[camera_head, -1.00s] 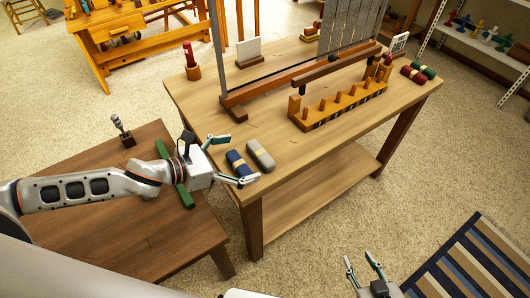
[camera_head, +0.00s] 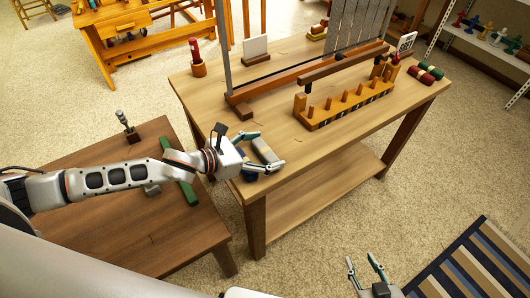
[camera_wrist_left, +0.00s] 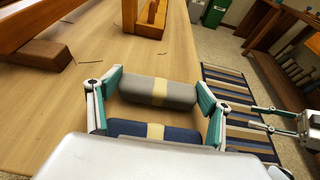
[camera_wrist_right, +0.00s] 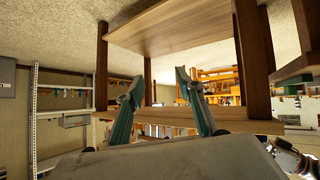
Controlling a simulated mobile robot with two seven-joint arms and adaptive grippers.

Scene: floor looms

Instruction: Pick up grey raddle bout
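The grey raddle bout (camera_head: 266,152) lies at the near left corner of the light wooden table (camera_head: 300,160).
A wooden rack with pegs (camera_head: 345,103) and a loom frame (camera_head: 260,88) stand further back on the table. Red and green bouts (camera_head: 427,72) lie at the far right. A dark brown table (camera_head: 110,215) with a green bar (camera_head: 182,186) stands at left.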

